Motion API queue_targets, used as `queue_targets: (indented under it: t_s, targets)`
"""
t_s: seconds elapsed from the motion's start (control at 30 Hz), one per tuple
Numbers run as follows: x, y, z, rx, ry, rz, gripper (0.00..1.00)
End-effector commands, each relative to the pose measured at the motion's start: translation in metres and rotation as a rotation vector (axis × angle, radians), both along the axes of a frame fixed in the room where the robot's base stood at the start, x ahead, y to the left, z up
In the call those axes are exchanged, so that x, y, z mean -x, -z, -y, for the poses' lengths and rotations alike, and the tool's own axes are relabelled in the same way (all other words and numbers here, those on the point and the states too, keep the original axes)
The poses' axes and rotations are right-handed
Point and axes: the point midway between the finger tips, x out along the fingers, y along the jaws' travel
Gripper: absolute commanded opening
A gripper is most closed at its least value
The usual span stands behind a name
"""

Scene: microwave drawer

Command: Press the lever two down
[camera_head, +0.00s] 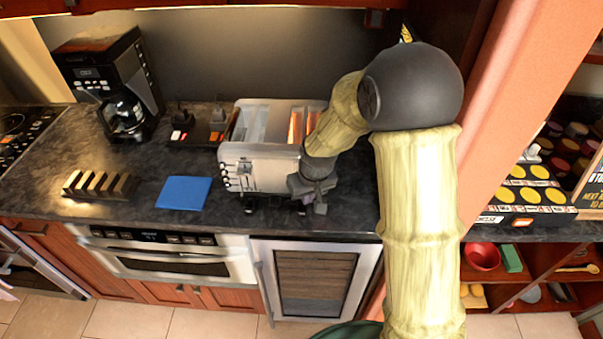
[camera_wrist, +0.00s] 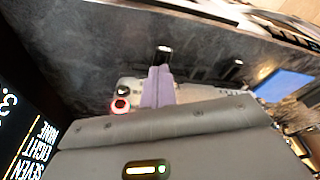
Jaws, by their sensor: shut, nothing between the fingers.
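A silver toaster (camera_head: 255,165) stands on the dark counter, with bread-brown slices showing in its right slot. Two dark levers stick out low on its front, the left one (camera_head: 249,205) in clear view and the right one (camera_head: 299,207) close to my gripper. My gripper (camera_head: 316,200) is shut and empty at the toaster's front right corner. In the wrist view my closed fingers (camera_wrist: 157,86) are in front of the toaster's pale face (camera_wrist: 205,92), beside a red-ringed knob (camera_wrist: 120,104). I cannot tell whether the fingers touch a lever.
A blue board (camera_head: 184,193) and a dark slotted rack (camera_head: 101,186) lie left of the toaster. A coffee maker (camera_head: 112,85) stands at the back left. An orange-red post (camera_head: 505,110) rises close to the right of my arm. The counter between board and toaster is clear.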

Motion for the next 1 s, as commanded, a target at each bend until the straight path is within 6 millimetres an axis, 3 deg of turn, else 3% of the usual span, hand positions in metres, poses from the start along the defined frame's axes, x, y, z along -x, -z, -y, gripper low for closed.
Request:
queue_targets:
  t_s: [0.47,0.67,1.0]
  targets:
    - [0.001,-0.017,0.001,-0.001,-0.005,0.013,0.0]
    - [0.007,-0.046,0.004,-0.002,-0.004,0.015,0.0]
    - [0.024,-0.11,0.011,-0.002,-0.003,0.015,0.0]
